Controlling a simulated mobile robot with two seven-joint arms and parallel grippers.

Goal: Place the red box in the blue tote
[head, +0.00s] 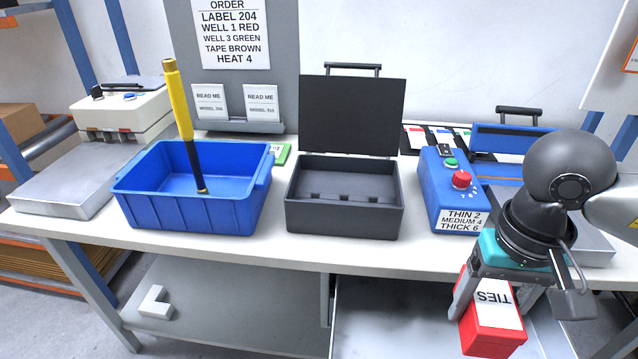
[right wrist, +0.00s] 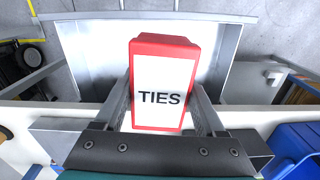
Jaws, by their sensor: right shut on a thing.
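The red box (head: 493,316) has a white label reading TIES, upside down in the head view. My right gripper (head: 490,305) is shut on it and holds it in front of the table's front edge, at the lower right. In the right wrist view the red box (right wrist: 163,85) sits between the two fingers of my right gripper (right wrist: 160,105). The blue tote (head: 190,205) stands on the left part of the table. A yellow and black stick leans upright in it. My left gripper is not in view.
An open dark case (head: 345,208) stands mid-table, between the tote and a blue control box (head: 450,188) with a red button. A silver platform (head: 65,182) is left of the tote. A white block (head: 155,302) lies on the lower shelf (head: 235,300).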

